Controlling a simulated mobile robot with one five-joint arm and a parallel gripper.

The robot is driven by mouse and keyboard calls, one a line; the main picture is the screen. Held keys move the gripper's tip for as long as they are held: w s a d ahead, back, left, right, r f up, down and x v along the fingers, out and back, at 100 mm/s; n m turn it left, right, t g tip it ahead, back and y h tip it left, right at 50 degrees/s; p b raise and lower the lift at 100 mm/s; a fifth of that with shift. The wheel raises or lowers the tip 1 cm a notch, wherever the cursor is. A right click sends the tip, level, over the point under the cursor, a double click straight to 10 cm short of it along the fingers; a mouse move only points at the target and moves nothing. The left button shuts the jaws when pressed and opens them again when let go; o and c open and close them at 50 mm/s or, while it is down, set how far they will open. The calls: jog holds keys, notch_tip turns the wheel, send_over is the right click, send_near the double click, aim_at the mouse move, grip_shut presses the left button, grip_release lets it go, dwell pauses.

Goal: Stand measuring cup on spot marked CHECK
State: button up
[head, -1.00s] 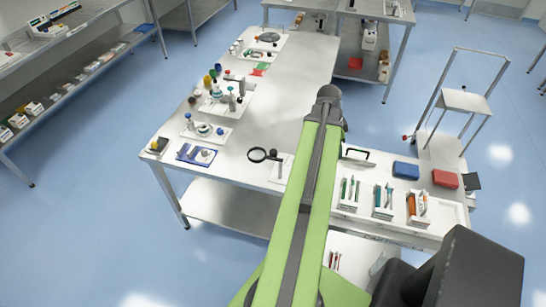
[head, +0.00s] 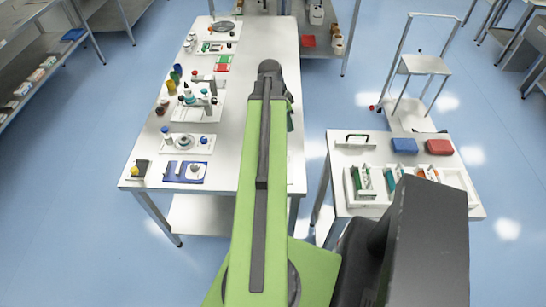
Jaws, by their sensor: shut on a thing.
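I cannot make out the measuring cup in the head view. My gripper is not visible; my green arm fills the middle and may hide it. No spot marked CHECK can be read at this distance. The long white table (head: 238,165) stands ahead, partly behind my arm.
A smaller white table (head: 345,211) stands at the right with a white divided rack, a blue box (head: 404,145) and a red box (head: 439,147). A trolley (head: 425,65) is behind it. A shelf unit (head: 15,85) is at the far left. Blue floor is clear between them.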

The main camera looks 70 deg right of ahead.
jog(key=f+b, duration=1.8)
jog(key=shift+w+a+f, duration=0.15)
jog(key=shift+w+f, duration=0.2)
jog(key=shift+w, duration=0.05)
jog(key=shift+r, duration=0.25)
jog(key=shift+f, duration=0.15)
jog(key=o, duration=1.4)
jog(key=shift+c, duration=0.2)
jog(key=p+v, duration=1.1)
jog(key=v, duration=0.1)
jog(key=shift+p, duration=0.3)
